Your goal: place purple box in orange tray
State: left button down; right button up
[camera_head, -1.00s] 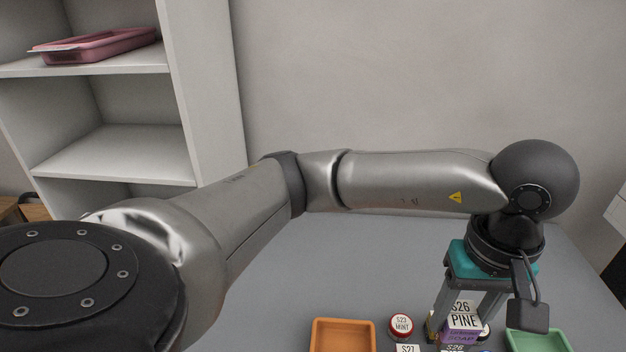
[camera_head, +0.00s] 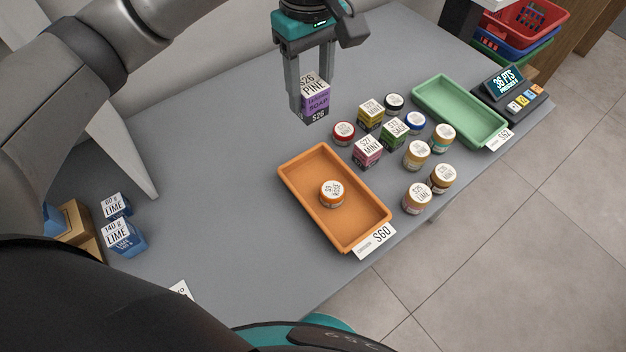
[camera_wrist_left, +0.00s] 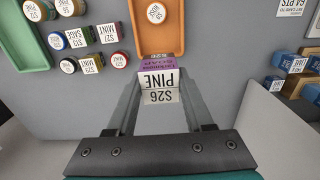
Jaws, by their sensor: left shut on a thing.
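My left gripper (camera_head: 309,105) is shut on the purple box (camera_head: 316,101), which has a white label reading S26 PINE. It holds the box over the grey counter, behind the orange tray. The box also shows between the fingers in the left wrist view (camera_wrist_left: 160,88). The orange tray (camera_head: 297,180) lies on the counter with one orange-sided jar (camera_head: 332,193) inside and an S60 card at its front edge. In the left wrist view the tray (camera_wrist_left: 172,44) is just beyond the box. My right gripper is not in view.
Several jars and small boxes, including a pink S27 MINT box (camera_head: 367,152), stand right of the orange tray. A green tray (camera_head: 433,102) lies further right, by a register (camera_head: 513,95). Blue LIME boxes (camera_head: 123,237) stand at left. The counter (camera_head: 222,160) left of the orange tray is clear.

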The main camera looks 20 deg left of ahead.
pick_arm(q)
notch_tip(320, 180, down, 14)
jog(key=shift+f+b, duration=0.1)
jog(key=shift+b, duration=0.75)
jog(key=shift+f+b, duration=0.35)
jog(key=shift+f, duration=1.75)
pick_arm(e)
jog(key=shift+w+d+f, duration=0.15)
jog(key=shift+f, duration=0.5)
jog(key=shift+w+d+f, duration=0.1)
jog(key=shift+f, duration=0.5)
pick_arm(q)
jog(key=shift+f, duration=0.15)
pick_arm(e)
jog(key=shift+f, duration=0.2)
pick_arm(q)
jog(key=c, duration=0.7)
grip_release()
jog(key=o, duration=0.4)
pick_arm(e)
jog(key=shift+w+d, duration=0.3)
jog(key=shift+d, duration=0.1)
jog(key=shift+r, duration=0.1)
